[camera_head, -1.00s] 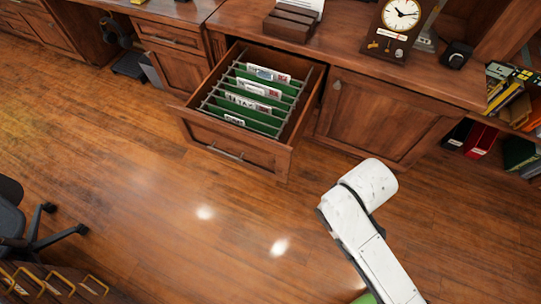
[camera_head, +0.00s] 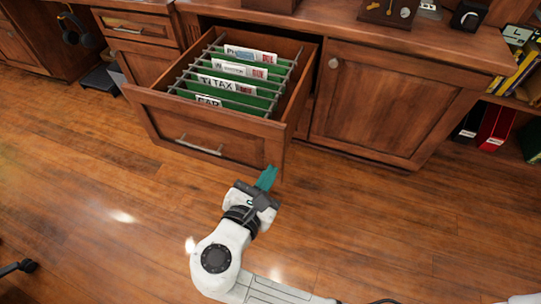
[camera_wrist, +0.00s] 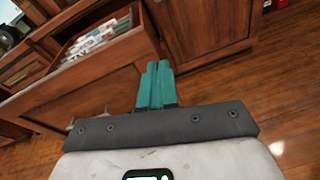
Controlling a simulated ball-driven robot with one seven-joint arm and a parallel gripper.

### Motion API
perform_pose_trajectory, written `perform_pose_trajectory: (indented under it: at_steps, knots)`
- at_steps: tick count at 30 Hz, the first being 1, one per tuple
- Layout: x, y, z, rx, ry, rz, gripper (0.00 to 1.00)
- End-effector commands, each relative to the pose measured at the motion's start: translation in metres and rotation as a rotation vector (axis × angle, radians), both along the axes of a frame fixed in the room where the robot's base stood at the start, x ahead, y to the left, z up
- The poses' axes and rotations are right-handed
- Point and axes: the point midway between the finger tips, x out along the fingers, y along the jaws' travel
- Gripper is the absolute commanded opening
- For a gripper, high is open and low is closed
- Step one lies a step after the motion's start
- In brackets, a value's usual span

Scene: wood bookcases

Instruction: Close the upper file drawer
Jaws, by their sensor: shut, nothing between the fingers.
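The upper file drawer (camera_head: 215,125) is a wood drawer pulled well out of the cabinet, with green hanging folders and white labels inside. Its front carries a metal bar handle (camera_head: 199,146). My gripper (camera_head: 267,177), with teal fingers, is shut and empty. In the head view it appears by the lower right corner of the drawer front; whether it touches cannot be told. In the wrist view the teal fingers (camera_wrist: 157,85) point toward the drawer's right end, and the open drawer (camera_wrist: 85,70) lies to their left.
A closed cabinet door (camera_head: 385,100) stands right of the drawer under the counter. Another wood drawer (camera_head: 138,27) is at the upper left. Red binders (camera_head: 495,125) sit on a shelf at the right. The wood floor (camera_head: 400,225) in front is clear, with a chair foot (camera_head: 18,267) at lower left.

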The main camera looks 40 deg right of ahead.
Motion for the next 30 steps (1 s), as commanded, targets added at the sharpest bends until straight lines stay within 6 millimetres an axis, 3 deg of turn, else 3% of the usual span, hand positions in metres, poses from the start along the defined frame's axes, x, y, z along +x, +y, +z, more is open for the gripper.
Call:
perform_pose_trajectory:
  at_steps: [1,6,11,17,30]
  knots:
    - [0.004,0.013,-0.013,-0.064,0.021,0.028,0.0]
    - [0.009,0.041,-0.008,-0.225,0.077,0.077,0.0]
    - [0.011,0.046,-0.005,-0.27,0.094,0.084,0.0]
    - [0.023,0.023,-0.006,-0.269,0.091,0.082,0.0]
    - [0.065,-0.049,-0.007,-0.267,0.091,0.082,0.0]
